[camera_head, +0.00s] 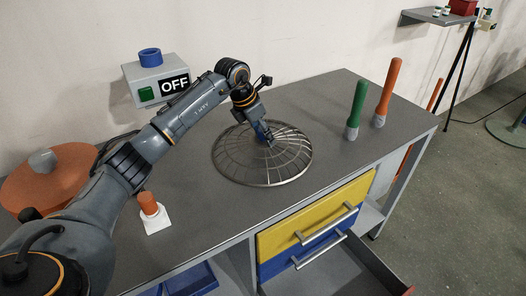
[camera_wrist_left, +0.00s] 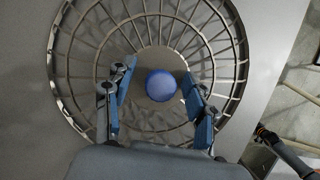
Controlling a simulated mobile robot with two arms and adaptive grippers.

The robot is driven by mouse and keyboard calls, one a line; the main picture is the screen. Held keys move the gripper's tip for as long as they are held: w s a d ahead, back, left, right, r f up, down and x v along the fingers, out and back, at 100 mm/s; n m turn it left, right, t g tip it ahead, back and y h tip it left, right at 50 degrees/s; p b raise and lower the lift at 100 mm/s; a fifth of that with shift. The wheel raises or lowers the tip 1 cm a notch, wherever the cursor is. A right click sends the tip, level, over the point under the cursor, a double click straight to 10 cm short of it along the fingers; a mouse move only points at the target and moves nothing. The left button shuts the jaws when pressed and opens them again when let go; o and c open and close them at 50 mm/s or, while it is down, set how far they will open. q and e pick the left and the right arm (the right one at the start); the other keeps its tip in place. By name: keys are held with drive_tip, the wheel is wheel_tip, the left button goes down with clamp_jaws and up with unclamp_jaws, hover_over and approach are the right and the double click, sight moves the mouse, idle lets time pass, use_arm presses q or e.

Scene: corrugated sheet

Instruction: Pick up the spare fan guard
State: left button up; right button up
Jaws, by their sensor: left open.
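The fan guard (camera_head: 285,165) is a round, domed grey wire grille lying on the dark workbench top. It also shows in the left wrist view (camera_wrist_left: 232,72), where its ribs run out from a round blue hub (camera_wrist_left: 161,85). My left gripper (camera_head: 265,133) is over the middle of the guard. In the left wrist view its two blue-padded fingers (camera_wrist_left: 158,73) are apart, one on each side of the hub, with a gap to it. In the head view the gripper and wrist hide the hub. My right gripper does not show in the head view.
A green-handled tool (camera_head: 358,105) and an orange-handled one (camera_head: 388,90) stand right of the guard. An orange knob on a white base (camera_head: 150,212) is at front left. A control box reading OFF (camera_head: 155,82) is behind. A drawer below the yellow drawer (camera_head: 310,222) is open.

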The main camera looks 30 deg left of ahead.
use_arm(q)
drive_tip(key=shift+r, duration=0.1)
drive_tip(key=shift+s, duration=0.1)
clamp_jaws()
drive_tip(key=shift+r, duration=0.15)
